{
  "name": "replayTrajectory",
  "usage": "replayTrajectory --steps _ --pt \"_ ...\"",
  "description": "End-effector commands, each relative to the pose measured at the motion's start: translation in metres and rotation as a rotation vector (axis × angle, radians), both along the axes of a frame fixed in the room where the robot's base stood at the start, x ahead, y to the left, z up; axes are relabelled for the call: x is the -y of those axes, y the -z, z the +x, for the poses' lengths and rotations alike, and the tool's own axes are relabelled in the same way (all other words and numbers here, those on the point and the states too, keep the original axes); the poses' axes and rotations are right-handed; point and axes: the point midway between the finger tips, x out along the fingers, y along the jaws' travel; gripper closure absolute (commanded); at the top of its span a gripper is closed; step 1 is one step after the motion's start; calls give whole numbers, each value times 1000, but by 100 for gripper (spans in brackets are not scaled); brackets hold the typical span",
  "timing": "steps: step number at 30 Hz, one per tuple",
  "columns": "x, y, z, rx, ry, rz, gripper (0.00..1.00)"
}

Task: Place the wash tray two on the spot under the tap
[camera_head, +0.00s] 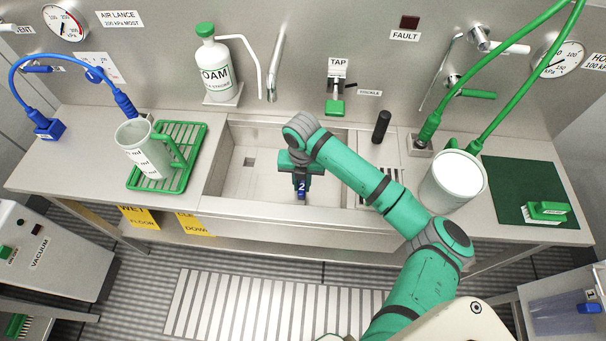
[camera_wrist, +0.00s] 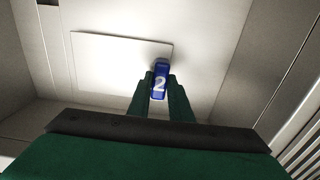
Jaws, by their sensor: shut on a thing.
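My gripper (camera_head: 301,187) is over the sink basin (camera_head: 240,185), pointing down. It is shut on a blue grip marked 2 (camera_wrist: 160,82), which also shows in the head view (camera_head: 301,192). In the wrist view a pale flat rectangle (camera_wrist: 110,60), apparently wash tray two, extends left from the blue grip. Whether it touches the basin floor I cannot tell. The tap's spout (camera_head: 275,68) hangs from the back wall above the basin, left of the TAP label (camera_head: 337,62) and its green lever (camera_head: 335,106). No marked spot under the tap can be made out.
A green rack (camera_head: 190,165) with a white jug (camera_head: 143,150) stands left of the basin. A foam bottle (camera_head: 215,70) is on the back wall. A white drum (camera_head: 453,182) and green mat (camera_head: 515,180) are on the right. The basin's left part is clear.

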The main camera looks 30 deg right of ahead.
Motion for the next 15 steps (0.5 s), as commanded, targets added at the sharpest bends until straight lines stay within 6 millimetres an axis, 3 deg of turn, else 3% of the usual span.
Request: replayTrajectory --steps 10,15 --pt "23 -2 34 3 2 -2 100" --pt "21 10 32 2 0 0 100"
